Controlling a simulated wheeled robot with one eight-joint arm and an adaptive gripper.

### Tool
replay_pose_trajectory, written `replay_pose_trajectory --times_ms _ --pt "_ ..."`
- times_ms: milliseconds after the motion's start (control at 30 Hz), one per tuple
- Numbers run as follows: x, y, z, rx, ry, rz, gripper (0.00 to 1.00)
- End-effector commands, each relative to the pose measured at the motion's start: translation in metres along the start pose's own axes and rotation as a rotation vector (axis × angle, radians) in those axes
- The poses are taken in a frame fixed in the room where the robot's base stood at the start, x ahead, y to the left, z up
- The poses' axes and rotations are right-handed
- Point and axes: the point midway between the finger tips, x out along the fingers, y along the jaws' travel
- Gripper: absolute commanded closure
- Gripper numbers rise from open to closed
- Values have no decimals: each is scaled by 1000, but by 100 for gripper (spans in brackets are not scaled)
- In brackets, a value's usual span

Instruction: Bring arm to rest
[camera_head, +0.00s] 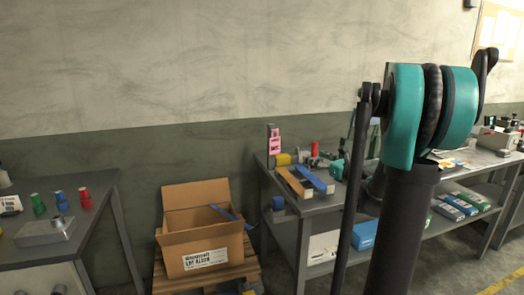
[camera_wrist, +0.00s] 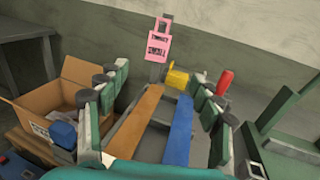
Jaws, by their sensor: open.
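My arm (camera_head: 405,200) stands upright at the right of the head view, with its teal joint high up in front of the workbench. My gripper (camera_wrist: 160,78) shows in the wrist view with its fingers spread wide and nothing held between them. It faces the left end of the workbench. A wooden-coloured bar (camera_wrist: 135,125) and a blue bar (camera_wrist: 178,130) lie there, in view between the fingers but not gripped. In the head view my arm hides part of the bench, and I cannot clearly make out the gripper there.
The grey workbench (camera_head: 275,183) carries a pink tag (camera_head: 274,143), a yellow item (camera_head: 283,159) and a red item (camera_head: 314,149). An open cardboard box (camera_head: 200,245) sits on a wooden pallet (camera_head: 163,273). Another table (camera_head: 88,222) at left holds small coloured items. A wall stands close behind.

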Motion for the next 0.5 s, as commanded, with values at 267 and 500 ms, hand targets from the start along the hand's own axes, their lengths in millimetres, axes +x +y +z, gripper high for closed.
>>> replay_pose_trajectory --times_ms 267,500 --pt "-4 38 -22 -209 102 62 34" --pt "-18 83 -55 -496 227 164 34"
